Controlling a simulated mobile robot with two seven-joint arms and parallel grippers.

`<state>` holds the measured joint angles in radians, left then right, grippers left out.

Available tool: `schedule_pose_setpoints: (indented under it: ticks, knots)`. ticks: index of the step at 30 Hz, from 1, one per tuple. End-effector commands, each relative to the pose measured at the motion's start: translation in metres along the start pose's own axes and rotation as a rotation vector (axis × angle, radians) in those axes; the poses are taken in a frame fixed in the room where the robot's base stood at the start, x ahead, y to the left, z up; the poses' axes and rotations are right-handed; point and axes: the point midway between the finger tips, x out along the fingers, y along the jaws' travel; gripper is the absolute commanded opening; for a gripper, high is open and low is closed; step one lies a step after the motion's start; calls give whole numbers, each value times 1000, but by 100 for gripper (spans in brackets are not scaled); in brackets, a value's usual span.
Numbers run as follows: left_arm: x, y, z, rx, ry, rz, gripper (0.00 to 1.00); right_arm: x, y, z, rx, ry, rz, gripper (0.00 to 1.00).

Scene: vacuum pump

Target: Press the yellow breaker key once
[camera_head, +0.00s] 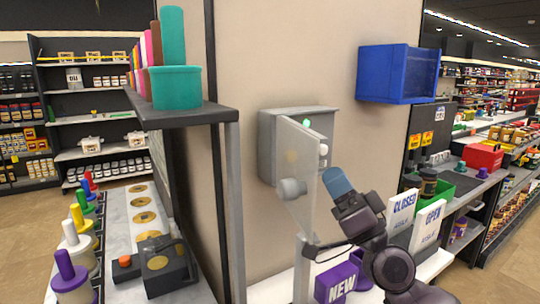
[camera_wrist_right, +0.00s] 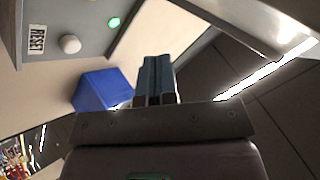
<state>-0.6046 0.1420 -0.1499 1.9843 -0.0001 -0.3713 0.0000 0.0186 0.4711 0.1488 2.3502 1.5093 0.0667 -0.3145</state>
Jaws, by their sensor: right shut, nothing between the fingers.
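A grey box (camera_head: 268,145) is fixed to the beige wall, with a see-through cover (camera_head: 308,185) at its front. A faint yellow spot (camera_head: 291,156) shows through the cover; it may be the yellow breaker key, but its shape is unclear. A green light (camera_head: 307,123) and a white round button (camera_head: 323,149) show at the box; the right wrist view shows the green light (camera_wrist_right: 114,22) and the white button (camera_wrist_right: 69,44) beside a RESET label. My right gripper (camera_head: 337,180), with blue fingers, is shut and empty, just right of the cover. My left gripper is not in view.
A grey knob (camera_head: 292,188) sits on the cover. A blue bin (camera_head: 398,74) hangs on the wall at upper right. CLOSED (camera_head: 402,208) and OPEN (camera_head: 428,226) signs and a purple NEW box (camera_head: 338,284) stand below. A dark shelf (camera_head: 185,112) stands at left.

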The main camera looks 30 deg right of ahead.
Motion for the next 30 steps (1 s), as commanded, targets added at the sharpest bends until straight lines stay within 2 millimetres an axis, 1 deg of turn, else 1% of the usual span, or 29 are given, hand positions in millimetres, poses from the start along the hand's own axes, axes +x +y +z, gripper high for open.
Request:
schedule_pose_setpoints:
  ticks: [3, 6, 12, 20, 25, 30]
  knots:
    - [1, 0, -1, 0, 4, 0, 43, 0, 1, -5, 31, 29, 12, 0]
    - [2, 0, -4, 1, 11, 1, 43, 0, 3, -8, 17, 46, 21, 0]
    - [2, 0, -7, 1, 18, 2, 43, 0, 3, -7, 6, 46, 22, 0]
    - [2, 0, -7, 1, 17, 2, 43, 2, 4, -6, 6, 46, 21, 0]
    - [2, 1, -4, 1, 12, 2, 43, 11, 12, 1, 7, 46, 21, 0]
    - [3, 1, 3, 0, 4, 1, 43, 25, 22, 11, 8, 45, 21, 0]
